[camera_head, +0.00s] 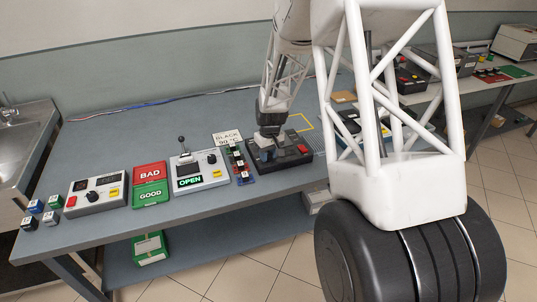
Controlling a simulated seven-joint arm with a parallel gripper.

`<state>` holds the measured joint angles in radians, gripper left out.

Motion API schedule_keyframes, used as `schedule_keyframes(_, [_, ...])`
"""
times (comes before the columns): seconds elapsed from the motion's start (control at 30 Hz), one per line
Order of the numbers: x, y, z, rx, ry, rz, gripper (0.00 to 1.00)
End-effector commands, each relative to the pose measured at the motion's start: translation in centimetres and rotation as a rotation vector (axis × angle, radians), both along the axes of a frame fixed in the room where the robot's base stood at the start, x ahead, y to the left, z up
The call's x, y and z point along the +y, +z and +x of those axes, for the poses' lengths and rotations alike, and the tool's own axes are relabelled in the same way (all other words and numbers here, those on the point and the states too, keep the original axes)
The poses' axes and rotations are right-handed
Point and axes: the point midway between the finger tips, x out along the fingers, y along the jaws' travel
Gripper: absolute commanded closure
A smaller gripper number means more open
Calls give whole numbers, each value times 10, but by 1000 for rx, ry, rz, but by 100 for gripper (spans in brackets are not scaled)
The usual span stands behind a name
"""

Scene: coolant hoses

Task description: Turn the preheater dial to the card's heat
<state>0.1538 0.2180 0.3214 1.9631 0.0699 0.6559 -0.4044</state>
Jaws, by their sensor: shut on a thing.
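The card (227,137) stands behind the bench devices and reads "BLACK 90°C". The dark box (288,160), which looks like the preheater, sits on the bench to the right of the card, with a red part on its right side. My gripper (268,134) points down over the box's rear left part, with its fingertips low at the top face. It is shut on what looks like the preheater dial, which the fingers mostly hide. The dial's setting cannot be read.
Left of the box are a narrow rack of small coloured parts (239,163), a lever device (199,174) showing "OPEN", red BAD and green GOOD plates (150,184), and a grey console (96,193). Several small cubes (35,207) lie far left.

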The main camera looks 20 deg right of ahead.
Motion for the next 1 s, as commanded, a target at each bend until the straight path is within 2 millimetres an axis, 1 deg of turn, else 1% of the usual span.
schedule_keyframes(0.03, [0, 0, 0, 0, 0, 0, 89])
schedule_keyframes(0.07, [0, 0, 0, 0, 0, 0, 62])
schedule_keyframes(0.2, [0, 0, 0, 0, 1, 0, 40])
schedule_keyframes(0.5, [0, 1, 0, 0, 1, 0, 40])
schedule_keyframes(0.67, [0, 6, 0, -1, 1, 0, 40])
schedule_keyframes(0.87, [-1, 25, 1, -3, 1, 0, 40])
schedule_keyframes(1.0, [-2, 43, 1, -3, 1, 0, 40])
